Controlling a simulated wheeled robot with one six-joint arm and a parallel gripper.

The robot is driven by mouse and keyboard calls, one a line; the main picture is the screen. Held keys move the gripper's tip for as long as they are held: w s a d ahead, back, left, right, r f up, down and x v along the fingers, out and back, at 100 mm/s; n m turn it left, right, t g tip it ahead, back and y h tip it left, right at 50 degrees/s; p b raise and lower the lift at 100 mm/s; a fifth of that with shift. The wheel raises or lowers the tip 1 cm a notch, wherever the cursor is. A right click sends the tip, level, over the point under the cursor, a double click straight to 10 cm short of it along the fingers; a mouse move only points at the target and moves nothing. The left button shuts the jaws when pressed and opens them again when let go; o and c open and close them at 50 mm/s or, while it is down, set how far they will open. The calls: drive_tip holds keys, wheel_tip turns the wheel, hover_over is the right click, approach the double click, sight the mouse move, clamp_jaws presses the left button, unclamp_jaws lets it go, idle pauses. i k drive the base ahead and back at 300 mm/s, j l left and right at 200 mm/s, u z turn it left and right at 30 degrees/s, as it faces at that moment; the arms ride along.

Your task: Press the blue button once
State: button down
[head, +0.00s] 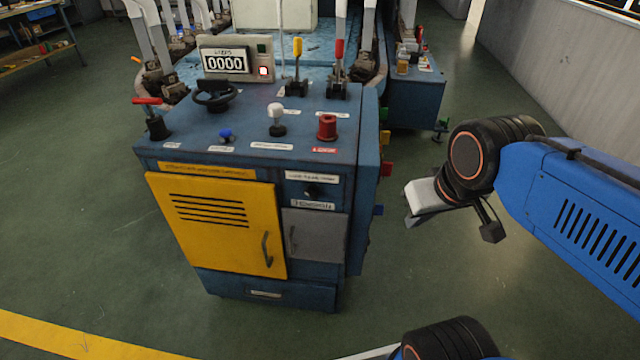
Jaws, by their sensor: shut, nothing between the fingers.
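The blue button (225,135) is a small round knob on the top panel of the blue control cabinet (265,138), left of centre near the front edge. My gripper (410,218) is at the right of the head view, pale and shut, with nothing seen in it. It is in the air to the right of the cabinet, well apart from the button. My arm partly hides the gripper's far side.
Around the button are a white knob (277,118), a red button (327,127), a black handwheel (214,96) and a red-handled lever (150,117). Yellow (298,62) and red (339,62) levers stand behind, beside a counter reading 0000 (226,61). The floor (90,220) at left is clear.

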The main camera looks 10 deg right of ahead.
sight(225, 133)
drive_tip(key=i+j+z, duration=0.1)
drive_tip(key=j+z, duration=0.8)
drive_tip(key=k+j+z, duration=0.1)
drive_tip(key=j+z, duration=0.35)
drive_tip(key=k+j, duration=0.1)
drive_tip(key=j, duration=0.3)
drive_tip(key=k+j+z, duration=0.1)
drive_tip(key=j, duration=0.35)
drive_tip(key=k+j, duration=0.15)
drive_tip(key=j, duration=0.25)
drive_tip(key=k+j+z, duration=0.1)
drive_tip(key=j, duration=0.3)
drive_tip(key=k+j, duration=0.15)
drive_tip(key=j, duration=0.25)
drive_tip(key=k+j, duration=0.1)
drive_tip(key=j, duration=0.3)
drive_tip(key=k+j+z, duration=0.1)
drive_tip(key=j, duration=0.3)
drive_tip(key=k+j, duration=0.2)
drive_tip(key=j, duration=0.2)
drive_tip(key=z, duration=0.05)
